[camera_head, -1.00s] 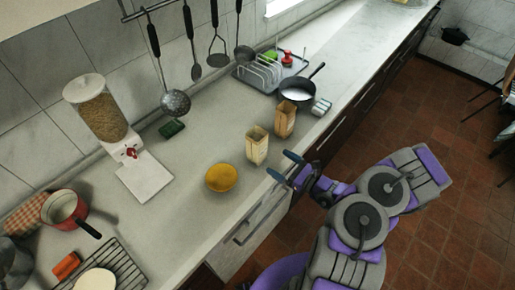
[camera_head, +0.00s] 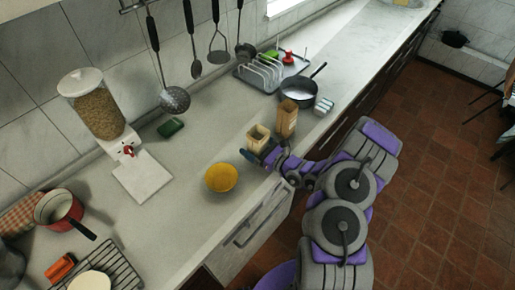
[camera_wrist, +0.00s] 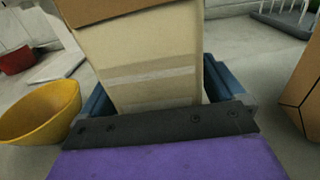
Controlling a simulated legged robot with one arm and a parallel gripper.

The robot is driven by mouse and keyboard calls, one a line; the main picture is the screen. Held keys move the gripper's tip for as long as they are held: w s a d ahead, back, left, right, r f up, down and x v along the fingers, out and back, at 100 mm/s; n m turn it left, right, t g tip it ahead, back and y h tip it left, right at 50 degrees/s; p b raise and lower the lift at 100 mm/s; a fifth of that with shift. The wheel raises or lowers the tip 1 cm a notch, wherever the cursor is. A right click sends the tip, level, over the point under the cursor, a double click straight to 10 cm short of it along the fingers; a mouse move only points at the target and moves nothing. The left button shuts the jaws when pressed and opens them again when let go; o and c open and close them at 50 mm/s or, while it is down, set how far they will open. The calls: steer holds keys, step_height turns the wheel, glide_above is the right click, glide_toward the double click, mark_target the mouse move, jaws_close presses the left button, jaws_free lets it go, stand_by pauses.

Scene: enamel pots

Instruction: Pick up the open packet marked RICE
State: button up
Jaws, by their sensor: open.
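Two open packets stand upright on the counter, and no marking is readable on either, so I cannot tell which is RICE. The cream packet (camera_head: 257,133) is the left one; it fills the middle of the wrist view (camera_wrist: 155,60), with a pale band and a tan top edge. The brown packet (camera_head: 287,118) stands just to its right and shows at the right edge of the wrist view (camera_wrist: 306,90). My gripper (camera_head: 261,154) is open at the cream packet, with a blue finger on each side of it. Its fingertips are partly hidden behind the packet; I cannot tell whether they touch it.
A yellow bowl (camera_head: 221,178) sits close to the left of my gripper. A black pan (camera_head: 298,91) and a dish rack (camera_head: 262,73) stand beyond the packets. A grain dispenser (camera_head: 95,105), green sponge (camera_head: 171,128) and red pot (camera_head: 62,208) are further left.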

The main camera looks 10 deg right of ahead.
steer(key=shift+w+a, duration=0.15)
steer(key=shift+w, duration=0.1)
steer(key=shift+c, duration=0.2)
steer(key=c, duration=1.3)
steer(key=shift+r, duration=0.1)
